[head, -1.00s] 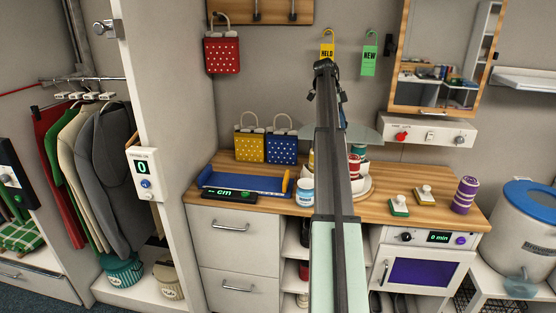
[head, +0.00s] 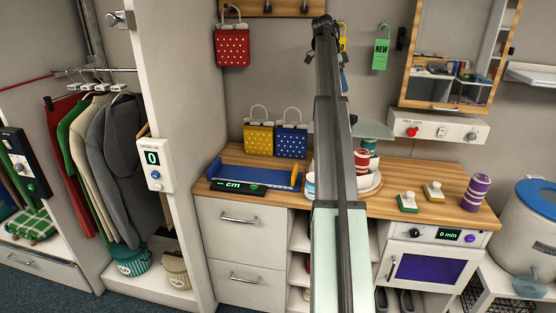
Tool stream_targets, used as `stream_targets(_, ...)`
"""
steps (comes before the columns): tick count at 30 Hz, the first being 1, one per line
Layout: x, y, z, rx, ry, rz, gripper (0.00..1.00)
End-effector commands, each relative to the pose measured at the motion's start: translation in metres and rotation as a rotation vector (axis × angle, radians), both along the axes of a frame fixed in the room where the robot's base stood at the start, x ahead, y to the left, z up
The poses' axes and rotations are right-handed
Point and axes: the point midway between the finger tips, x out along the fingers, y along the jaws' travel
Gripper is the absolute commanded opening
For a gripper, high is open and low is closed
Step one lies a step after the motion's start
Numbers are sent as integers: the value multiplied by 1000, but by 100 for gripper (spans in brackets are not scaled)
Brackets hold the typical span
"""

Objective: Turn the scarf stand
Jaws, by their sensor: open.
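A round stand with a pale lower plate (head: 371,186) and a glass disc (head: 372,130) stands on the wooden counter, behind my arm. A red-and-white roll (head: 362,161) and a teal roll (head: 369,146) show on its right side. The stand's middle and most of its left side are hidden by my arm. I cannot tell how it is turned. My arm rises from the bottom of the head view to a dark joint near the top. My gripper is hidden behind it, so I cannot see any contact with the stand.
Two stamps (head: 408,202) (head: 434,191) and a purple roll (head: 476,193) stand right. A mirror cabinet (head: 452,55) hangs above.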

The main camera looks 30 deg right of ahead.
Motion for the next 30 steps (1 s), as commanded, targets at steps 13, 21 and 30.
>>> stream_targets(13,13,46,-39,23,41,136,73)
stream_targets(21,19,76,-70,38,72,233,73)
stream_targets(30,24,109,-104,55,106,341,73)
